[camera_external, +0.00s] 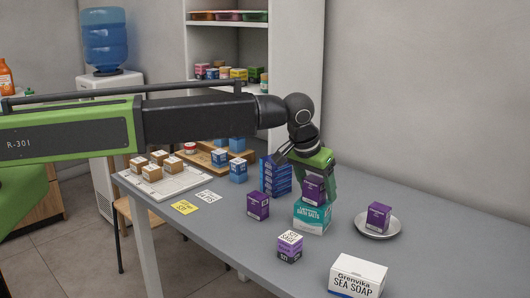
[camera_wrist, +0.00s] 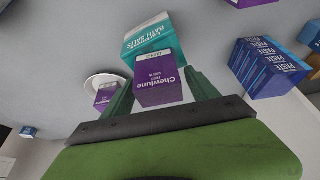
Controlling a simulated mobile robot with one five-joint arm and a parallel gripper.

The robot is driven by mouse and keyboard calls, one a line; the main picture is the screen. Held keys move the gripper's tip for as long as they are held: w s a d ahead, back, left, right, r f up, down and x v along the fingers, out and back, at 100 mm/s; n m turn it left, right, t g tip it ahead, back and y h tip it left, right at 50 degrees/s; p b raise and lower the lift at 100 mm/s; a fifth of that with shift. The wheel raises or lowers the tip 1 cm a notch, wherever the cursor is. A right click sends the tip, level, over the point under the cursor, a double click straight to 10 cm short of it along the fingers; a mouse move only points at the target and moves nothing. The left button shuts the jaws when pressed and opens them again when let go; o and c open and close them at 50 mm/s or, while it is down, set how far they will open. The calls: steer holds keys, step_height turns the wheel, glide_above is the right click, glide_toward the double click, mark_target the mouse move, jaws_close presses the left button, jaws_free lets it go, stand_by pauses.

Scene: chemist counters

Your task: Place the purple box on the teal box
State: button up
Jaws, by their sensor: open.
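A purple box (camera_external: 312,190) with white lettering sits upright over the teal bath salts box (camera_external: 312,217), its bottom meeting the teal box's top, and looks to rest on it. My gripper (camera_external: 318,162) is right above and behind it, pointing down. In the wrist view the purple box (camera_wrist: 160,88) lies between my two green fingers, which are open with a gap visible beside the box. The teal box (camera_wrist: 153,42) shows just beyond it. The contact between the two boxes is partly hidden in the wrist view.
A purple box (camera_external: 378,216) stands on a white saucer (camera_external: 392,230) at right. Another purple box (camera_external: 258,206) and a purple-white box (camera_external: 289,246) stand in front. A blue stack (camera_external: 275,178) is close at left. A white soap box (camera_external: 357,276) stands at front right.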

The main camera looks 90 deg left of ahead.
steer(key=p+v, duration=1)
steer(key=v, duration=0.2)
steer(key=shift+p, duration=0.3)
steer(key=s+d+f+m+g+h, duration=0.2)
steer(key=s+d+m, duration=0.7)
steer(key=s+d, duration=1.1)
steer(key=shift+s+d+g+h, duration=0.25)
steer(key=shift+d+g+h, duration=0.35)
